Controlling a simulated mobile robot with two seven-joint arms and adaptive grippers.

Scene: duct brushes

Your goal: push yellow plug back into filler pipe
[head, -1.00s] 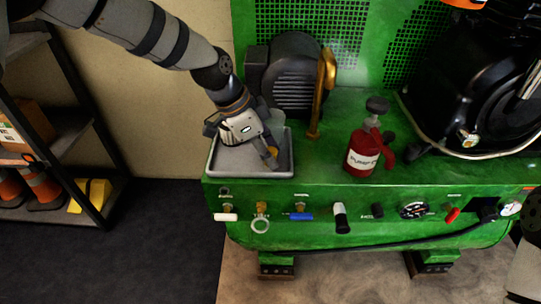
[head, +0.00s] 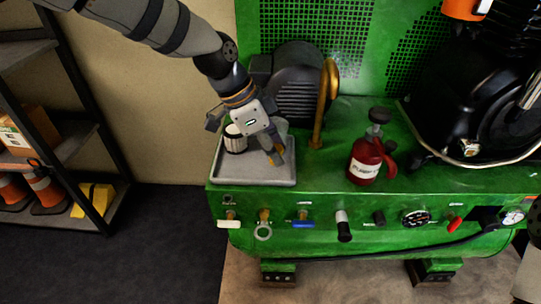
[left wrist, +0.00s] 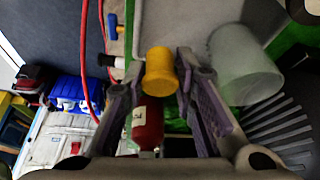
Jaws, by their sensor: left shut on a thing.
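My left gripper (head: 276,155) is over the grey tray (head: 252,181) at the left end of the green machine, fingers pointing down. In the left wrist view, a yellow plug (left wrist: 160,72) sits between its fingertips, and the fingers are shut on it. In the head view the plug is small and mostly hidden by the fingers. A brass-coloured upright pipe (head: 329,82) stands beside the dark motor, right of the gripper and apart from it. I cannot tell whether this is the filler pipe. My right gripper is not in view.
A black-and-white cylinder (head: 235,140) stands in the tray. A translucent cup (left wrist: 246,65) is close to the left gripper. A red pump bottle (head: 366,160) stands on the green top to the right. The dark motor (head: 297,95) is behind.

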